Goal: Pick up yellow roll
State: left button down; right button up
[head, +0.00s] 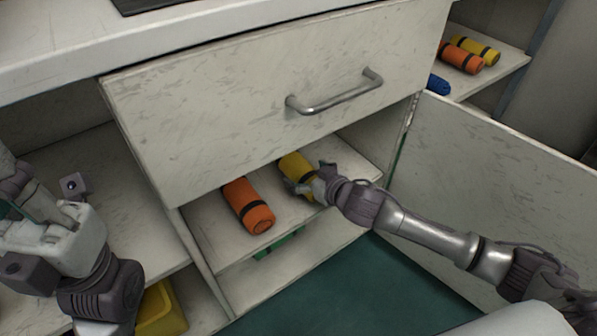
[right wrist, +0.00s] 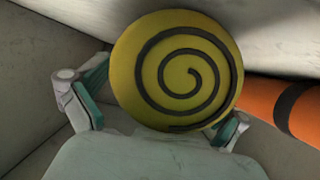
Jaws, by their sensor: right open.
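The yellow roll (head: 295,168) lies on the upper shelf of the open cabinet under the drawer. My right gripper (head: 308,186) is open at the roll's near end. In the right wrist view the roll's round end with a dark spiral (right wrist: 178,72) fills the middle, with one teal-padded finger low on either side; I cannot tell whether the pads touch it. An orange roll (head: 247,205) lies left of it on the same shelf and shows at the right wrist view's right edge (right wrist: 290,105). My left gripper (head: 45,215) is at the left; its opening is unclear.
The drawer front (head: 250,110) with its metal handle (head: 335,95) hangs close above the shelf. An open door (head: 480,180) stands to the right. Other orange and yellow rolls (head: 475,50) and a blue one (head: 438,84) lie on a far-right shelf. A yellow bin (head: 160,310) is low at left.

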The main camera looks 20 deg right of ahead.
jog(key=c, duration=1.5)
jog(key=shift+r, duration=0.1)
